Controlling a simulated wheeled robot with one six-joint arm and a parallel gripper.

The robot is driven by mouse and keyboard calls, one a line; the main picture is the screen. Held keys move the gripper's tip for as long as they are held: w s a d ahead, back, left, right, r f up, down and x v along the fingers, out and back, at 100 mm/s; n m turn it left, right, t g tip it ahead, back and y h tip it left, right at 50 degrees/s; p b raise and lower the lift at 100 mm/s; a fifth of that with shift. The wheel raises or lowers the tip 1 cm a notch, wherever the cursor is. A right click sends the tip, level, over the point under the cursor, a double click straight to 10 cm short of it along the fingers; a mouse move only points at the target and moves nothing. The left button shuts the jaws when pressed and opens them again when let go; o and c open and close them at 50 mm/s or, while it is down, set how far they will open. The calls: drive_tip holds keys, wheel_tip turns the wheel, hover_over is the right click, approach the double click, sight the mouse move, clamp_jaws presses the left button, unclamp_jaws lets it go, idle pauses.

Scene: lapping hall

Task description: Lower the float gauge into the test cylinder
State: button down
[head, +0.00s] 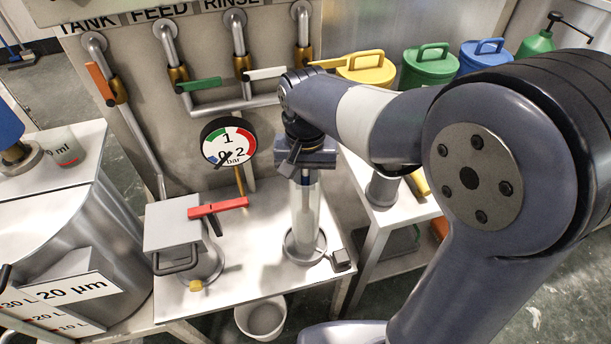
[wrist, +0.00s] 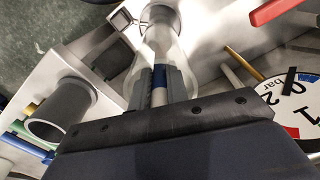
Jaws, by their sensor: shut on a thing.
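The clear test cylinder (head: 306,226) stands upright on the white bench, in a ring-shaped base. My gripper (head: 305,172) is directly above the cylinder, pointing down, close to its mouth. In the wrist view my gripper's fingers (wrist: 160,84) are shut on the float gauge (wrist: 159,96), whose blue part shows between them. The gauge lines up with the clear cylinder (wrist: 181,57) beyond the fingertips. A grey rounded shape shows within the glass, and I cannot tell how far the gauge is inside. In the head view my gripper hides most of the gauge.
A round pressure gauge (head: 228,143) and a red-handled lever (head: 218,207) stand left of the cylinder. A small dark block (head: 341,260) sits by its base. A side table with a grey cup (head: 382,188) is at right. A white bucket (head: 261,317) stands below the bench.

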drive_tip(key=shift+f+b, duration=0.5)
drive_tip(key=shift+f, duration=0.35)
idle(0.4)
drive_tip(key=c, duration=1.3)
unclamp_jaws()
wheel_tip(320, 180, up, 11)
drive_tip(key=shift+f+p, duration=0.1)
drive_tip(key=shift+p, duration=0.9)
